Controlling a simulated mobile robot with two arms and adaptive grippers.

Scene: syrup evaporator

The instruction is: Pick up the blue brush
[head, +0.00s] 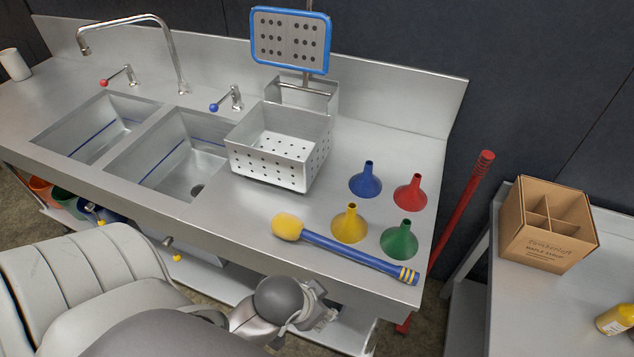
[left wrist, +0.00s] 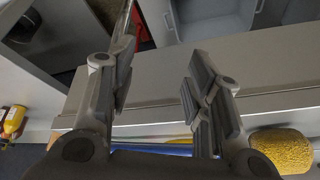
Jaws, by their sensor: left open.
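The blue brush (head: 345,252) lies near the front edge of the steel counter. It has a long blue handle, a yellow head at its left end and yellow bands at its right end. My left gripper (head: 310,312) is in front of the counter edge, apart from the brush in the picture. In the left wrist view, my left gripper (left wrist: 160,75) has its fingers spread with nothing between them. The brush's yellow head (left wrist: 281,151) shows there at the lower right, with part of the blue handle behind the gripper. My right gripper is not in view.
Blue (head: 366,181), red (head: 410,193), yellow (head: 349,225) and green (head: 399,241) funnels stand just behind the brush. A perforated metal basket (head: 268,165) stands further back, beside the sinks. A cardboard box (head: 545,235) is on the right table.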

